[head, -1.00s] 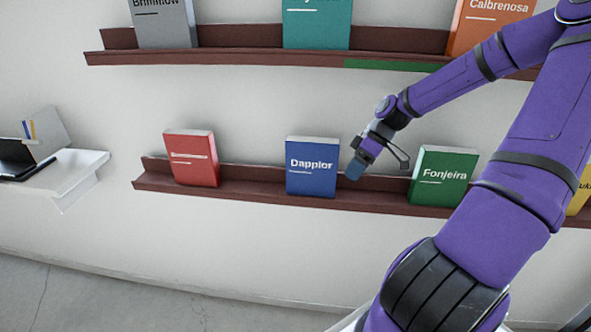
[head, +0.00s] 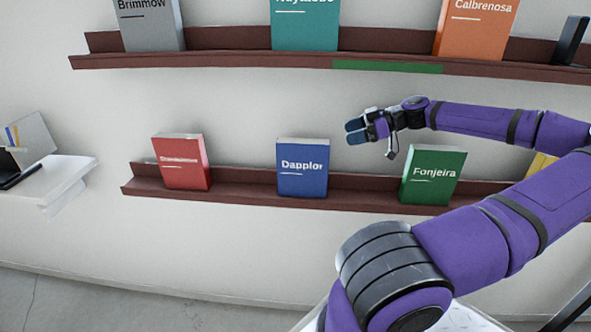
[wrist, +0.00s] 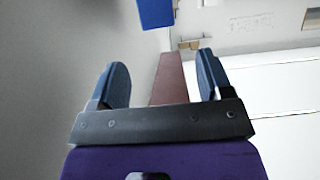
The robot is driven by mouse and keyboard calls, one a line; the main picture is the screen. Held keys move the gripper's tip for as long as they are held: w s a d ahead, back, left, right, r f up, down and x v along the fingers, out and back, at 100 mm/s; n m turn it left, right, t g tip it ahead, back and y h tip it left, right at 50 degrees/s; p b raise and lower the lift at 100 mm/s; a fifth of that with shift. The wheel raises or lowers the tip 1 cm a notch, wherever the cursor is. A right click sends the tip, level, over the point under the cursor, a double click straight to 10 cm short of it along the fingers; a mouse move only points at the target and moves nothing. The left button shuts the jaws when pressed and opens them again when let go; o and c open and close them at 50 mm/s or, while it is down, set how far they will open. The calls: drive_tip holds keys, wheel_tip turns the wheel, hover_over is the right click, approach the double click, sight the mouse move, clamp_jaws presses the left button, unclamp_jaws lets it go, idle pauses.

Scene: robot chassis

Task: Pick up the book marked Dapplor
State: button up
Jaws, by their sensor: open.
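The blue book marked Dapplor (head: 302,178) stands upright on the lower brown shelf (head: 245,182), between a red book and a green one. Part of a blue book (wrist: 155,13), likely the same one, shows at the top of the wrist view. My gripper (head: 352,131) is to the right of the Dapplor book and above its top edge in the head view, with its fingers pointing left. In the wrist view my gripper (wrist: 162,85) has its two fingers apart with nothing between them. It is not touching the book.
A red book (head: 181,162) stands left of the blue one, and the green Fonjeira book (head: 432,174) stands right, below my wrist. The upper shelf (head: 220,57) holds more books and a green strip. A white side table (head: 60,180) is at far left.

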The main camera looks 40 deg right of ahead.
sight(329, 142)
drive_tip(key=x, duration=0.5)
drive_tip(key=shift+f+x, duration=0.25)
drive_tip(key=shift+x, duration=1.1)
drive_tip(key=shift+f+x, duration=0.25)
drive_tip(key=shift+x, duration=1.15)
drive_tip(key=shift+s+d, duration=0.15)
clamp_jaws()
